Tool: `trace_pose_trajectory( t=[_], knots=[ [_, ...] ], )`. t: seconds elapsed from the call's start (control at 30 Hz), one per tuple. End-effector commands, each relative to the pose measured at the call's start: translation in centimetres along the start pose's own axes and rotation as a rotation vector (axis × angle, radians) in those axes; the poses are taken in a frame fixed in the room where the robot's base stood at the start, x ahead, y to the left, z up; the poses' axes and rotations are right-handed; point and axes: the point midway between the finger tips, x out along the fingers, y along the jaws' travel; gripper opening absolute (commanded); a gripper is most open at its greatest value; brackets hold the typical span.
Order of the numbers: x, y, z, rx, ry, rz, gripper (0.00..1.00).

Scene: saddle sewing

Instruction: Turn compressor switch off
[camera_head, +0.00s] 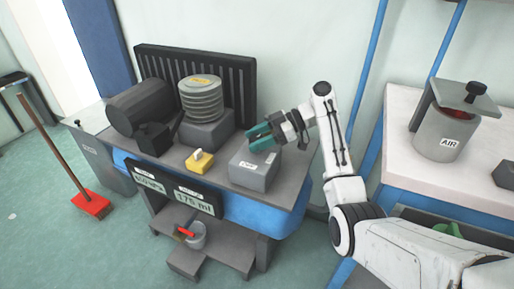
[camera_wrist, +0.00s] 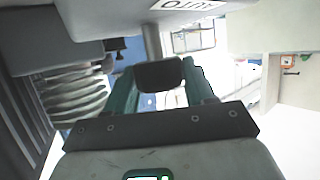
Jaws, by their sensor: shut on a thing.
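A grey box (camera_head: 255,168) with white labels stands at the right end of the compressor bench. In the wrist view its underside or face (camera_wrist: 85,18) fills the top, with an upside-down "AUTO" label (camera_wrist: 183,4). My gripper (camera_head: 259,139) with teal fingers is at the top of this box. In the wrist view my gripper (camera_wrist: 163,88) is shut on a dark grey knob (camera_wrist: 160,73) that sits between the fingers. The knob is hidden by the fingers in the head view, and its setting cannot be read.
Left of the box are a yellow block (camera_head: 200,164) with a white knob, a ribbed cylinder (camera_head: 202,100) and a dark motor (camera_head: 140,107). A red broom (camera_head: 91,205) leans by a grey bin. A white table (camera_head: 393,132) with an "AIR" canister (camera_head: 440,135) stands right.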

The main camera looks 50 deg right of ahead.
Motion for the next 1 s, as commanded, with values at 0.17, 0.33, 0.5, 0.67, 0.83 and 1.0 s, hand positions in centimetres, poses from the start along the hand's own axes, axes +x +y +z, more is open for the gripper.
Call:
trace_pose_trajectory(
  t=[0.17, 0.33, 0.5, 0.67, 0.83, 1.0],
  knots=[
    [0.19, 0.07, 0.37, -0.035, -0.002, -0.09, 0.24],
    [0.16, 0.05, 0.23, -0.057, -0.001, -0.142, 0.24],
    [0.15, -0.01, 0.21, -0.065, -0.002, -0.168, 0.24],
    [0.14, -0.02, 0.15, -0.067, -0.002, -0.173, 0.24],
    [0.15, -0.02, 0.16, -0.067, -0.003, -0.172, 0.24],
    [0.16, -0.03, 0.17, -0.067, -0.002, -0.172, 0.62]
  ],
)
